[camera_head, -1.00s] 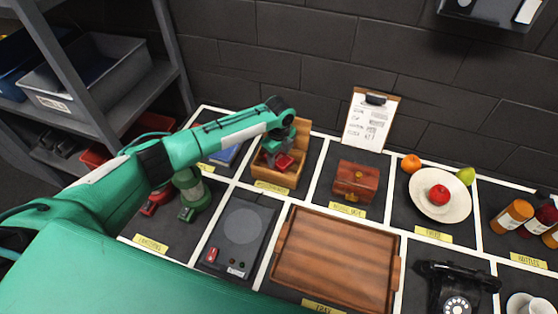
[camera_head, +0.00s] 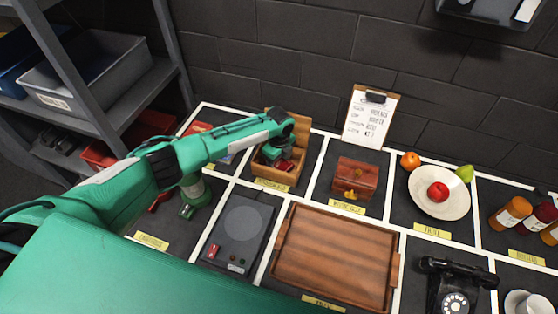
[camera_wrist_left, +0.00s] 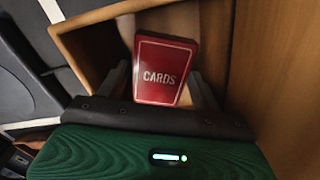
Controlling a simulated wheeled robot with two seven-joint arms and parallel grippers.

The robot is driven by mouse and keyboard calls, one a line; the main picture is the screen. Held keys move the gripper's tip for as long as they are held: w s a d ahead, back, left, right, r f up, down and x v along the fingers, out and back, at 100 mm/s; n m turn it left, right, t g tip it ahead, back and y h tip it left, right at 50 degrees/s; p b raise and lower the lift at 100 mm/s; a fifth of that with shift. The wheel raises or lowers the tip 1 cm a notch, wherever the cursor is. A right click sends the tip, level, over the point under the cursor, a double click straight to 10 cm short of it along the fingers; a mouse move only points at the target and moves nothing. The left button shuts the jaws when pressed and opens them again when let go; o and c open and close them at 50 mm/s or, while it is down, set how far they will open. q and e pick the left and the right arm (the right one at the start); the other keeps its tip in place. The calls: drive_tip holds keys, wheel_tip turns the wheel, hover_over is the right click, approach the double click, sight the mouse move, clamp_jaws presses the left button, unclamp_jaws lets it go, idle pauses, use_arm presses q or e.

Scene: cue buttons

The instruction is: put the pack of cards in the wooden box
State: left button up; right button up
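The pack of cards (camera_wrist_left: 165,70) is red with white "CARDS" lettering. It is inside the open wooden box (camera_wrist_left: 250,60), close to its inner walls. In the head view the wooden box (camera_head: 277,182) stands at the back, left of centre, its raised back behind my gripper; a bit of the red pack (camera_head: 285,166) shows. My left gripper (camera_head: 279,157) reaches down into the box. In the left wrist view its fingers (camera_wrist_left: 162,82) stand on either side of the pack, apart, with a gap visible on the left. Whether the pack touches the floor is hidden. My right gripper is not in view.
A small reddish chest (camera_head: 356,178) stands right of the box. A wooden tray (camera_head: 335,255) and a dark device with buttons (camera_head: 238,235) lie in front. A clipboard (camera_head: 370,118) leans on the wall. A fruit plate (camera_head: 440,205) is further right.

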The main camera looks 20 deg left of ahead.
sight(279, 163)
use_arm(q)
drive_tip(key=shift+r, duration=0.1)
drive_tip(key=shift+r, duration=0.2)
drive_tip(key=shift+r+p, duration=0.65)
drive_tip(key=shift+p, duration=0.15)
wheel_tip(279, 163, up, 10)
drive_tip(key=p, duration=0.8)
drive_tip(key=shift+r, duration=0.25)
